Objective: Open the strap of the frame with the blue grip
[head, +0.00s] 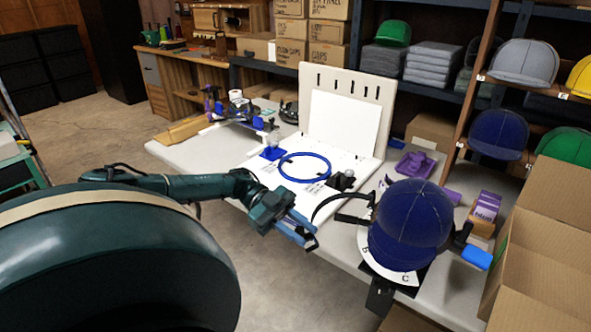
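A navy cap (411,222) sits on a dark holder with a white lettered plate (385,268) at the table's front right. A blue grip (477,257) on a dark bar sticks out at its right. A thin black curved band (325,200), which looks like the strap, arches out to the left of the cap, apart from its side. A short black bar (352,219) lies below it. My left gripper (308,238) is just left of and below the band's free end; whether they touch and its finger gap are unclear. My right gripper is not in view.
A blue ring (305,167) lies on a white board behind my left gripper, with a black-topped clamp (342,180) near it. A purple tray (415,165) is behind the cap. An open cardboard box (545,245) stands close on the right.

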